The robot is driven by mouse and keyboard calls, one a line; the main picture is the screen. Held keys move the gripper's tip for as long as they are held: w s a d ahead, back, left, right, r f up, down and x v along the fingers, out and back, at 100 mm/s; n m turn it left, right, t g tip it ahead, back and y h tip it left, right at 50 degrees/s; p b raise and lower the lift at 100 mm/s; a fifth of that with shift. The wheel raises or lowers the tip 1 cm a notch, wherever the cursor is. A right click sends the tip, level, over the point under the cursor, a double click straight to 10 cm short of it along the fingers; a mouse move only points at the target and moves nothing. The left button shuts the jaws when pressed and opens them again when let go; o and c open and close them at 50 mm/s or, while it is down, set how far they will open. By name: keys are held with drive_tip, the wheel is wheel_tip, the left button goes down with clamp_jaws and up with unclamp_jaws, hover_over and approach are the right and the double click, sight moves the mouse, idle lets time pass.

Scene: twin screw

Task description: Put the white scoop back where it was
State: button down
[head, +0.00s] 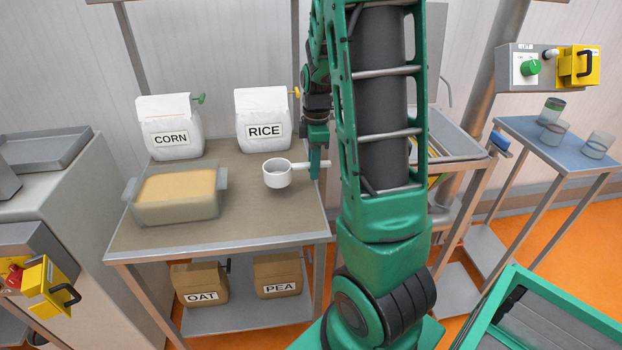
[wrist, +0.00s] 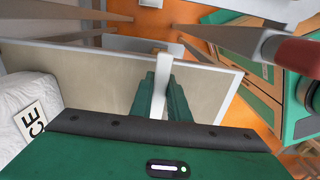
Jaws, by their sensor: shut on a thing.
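The white scoop (head: 278,173) is a round cup with a straight handle. In the head view it is held above the right part of the table, in front of the RICE bag. My gripper (head: 315,164) is shut on its handle at the right end. In the wrist view the white handle (wrist: 159,88) stands between the two green fingers of my gripper (wrist: 160,92), with the table beyond. The cup looks upright and empty in the head view; the gripper body hides it in the wrist view.
The table (head: 250,222) holds a CORN bag (head: 169,126), a RICE bag (head: 263,118) and a clear bin (head: 176,194) of tan grain. OAT (head: 201,284) and PEA (head: 277,275) bags are on the lower shelf.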

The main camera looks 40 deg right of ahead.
sight(315, 187)
drive_tip(key=shift+w+d+f, duration=0.2)
drive_tip(key=shift+d+f, duration=0.2)
drive_tip(key=shift+d, duration=0.2)
drive_tip(key=shift+f, duration=2)
drive_tip(key=c, duration=1.7)
unclamp_jaws()
drive_tip(key=shift+f, duration=0.1)
wheel_tip(315, 187, up, 12)
drive_tip(key=s+a+m, duration=0.4)
drive_tip(key=s+m, duration=0.2)
drive_tip(key=s, duration=0.1)
drive_tip(key=s+a+r+m, duration=0.1)
drive_tip(key=s+a+m, duration=0.3)
drive_tip(key=s, duration=0.3)
drive_tip(key=s+a+m, duration=0.4)
drive_tip(key=s+m, duration=0.3)
drive_tip(key=s, duration=0.1)
drive_tip(key=shift+s+r+m, duration=0.1)
drive_tip(key=shift+r+m, duration=0.2)
